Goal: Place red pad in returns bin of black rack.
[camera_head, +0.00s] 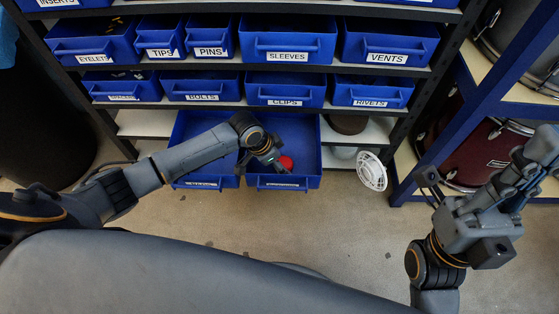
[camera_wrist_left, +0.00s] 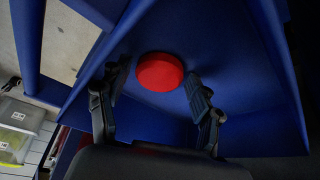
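The red pad (camera_head: 286,162) is a small round disc at the front part of a pulled-out blue bin (camera_head: 307,150) on the bottom row of the black rack (camera_head: 437,70). In the left wrist view the red pad (camera_wrist_left: 160,72) lies against the blue bin surface (camera_wrist_left: 235,70), just beyond my open fingertips. My left gripper (camera_head: 277,165) reaches into this bin; its fingers (camera_wrist_left: 158,90) are spread and hold nothing. The bin's front label is too small to read. My right gripper (camera_head: 530,170) is at the right, away from the rack; its finger opening is unclear.
Another blue bin (camera_head: 190,135) is pulled out just left, under my left arm. Labelled bins such as SLEEVES (camera_head: 287,40) and CLIPS (camera_head: 285,90) fill the shelves above. A white round grille (camera_head: 372,172) stands right of the bins. A blue frame (camera_head: 470,100) holds drums at the right.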

